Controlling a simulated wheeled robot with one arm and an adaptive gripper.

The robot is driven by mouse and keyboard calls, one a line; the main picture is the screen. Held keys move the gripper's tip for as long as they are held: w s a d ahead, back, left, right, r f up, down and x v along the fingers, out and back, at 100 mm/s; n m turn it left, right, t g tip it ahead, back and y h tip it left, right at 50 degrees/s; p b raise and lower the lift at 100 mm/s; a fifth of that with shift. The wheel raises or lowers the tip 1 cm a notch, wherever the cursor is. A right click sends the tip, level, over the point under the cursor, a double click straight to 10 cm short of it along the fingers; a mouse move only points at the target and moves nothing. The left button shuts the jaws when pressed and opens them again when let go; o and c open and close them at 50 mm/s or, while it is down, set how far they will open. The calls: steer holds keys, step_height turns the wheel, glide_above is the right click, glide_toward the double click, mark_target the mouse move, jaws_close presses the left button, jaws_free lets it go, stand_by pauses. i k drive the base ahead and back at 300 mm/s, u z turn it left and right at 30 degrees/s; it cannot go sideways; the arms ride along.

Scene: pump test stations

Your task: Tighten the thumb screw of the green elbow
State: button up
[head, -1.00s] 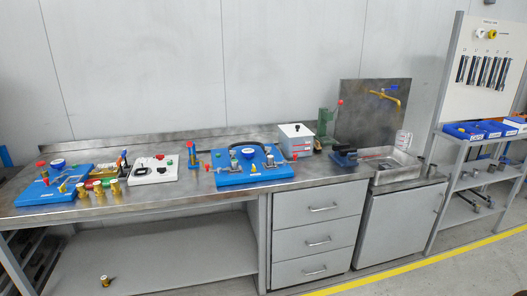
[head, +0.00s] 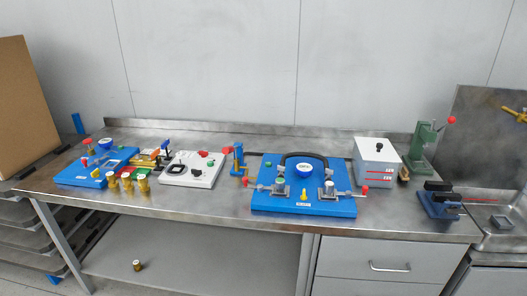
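Several small brass fittings with coloured parts (head: 127,183) stand in a row at the front left of the steel bench, beside the left blue board (head: 75,178). Green and red show among their tops, but the pieces are too small to tell for sure which is the green elbow or to make out its thumb screw. A similar brass piece (head: 137,265) stands alone on the lower shelf. My gripper is not in view.
A white control box (head: 200,178) and a larger blue board with a gauge (head: 335,206) stand along the bench (head: 215,212). A grey box (head: 377,158), green press (head: 422,145) and blue vise (head: 440,207) are at right. Drawers (head: 375,255) are below. A brown panel (head: 24,110) stands at far left.

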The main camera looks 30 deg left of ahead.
mark_target(282, 169)
steer(key=u, duration=0.95)
steer(key=i, duration=1.15)
steer(key=u, duration=1.1)
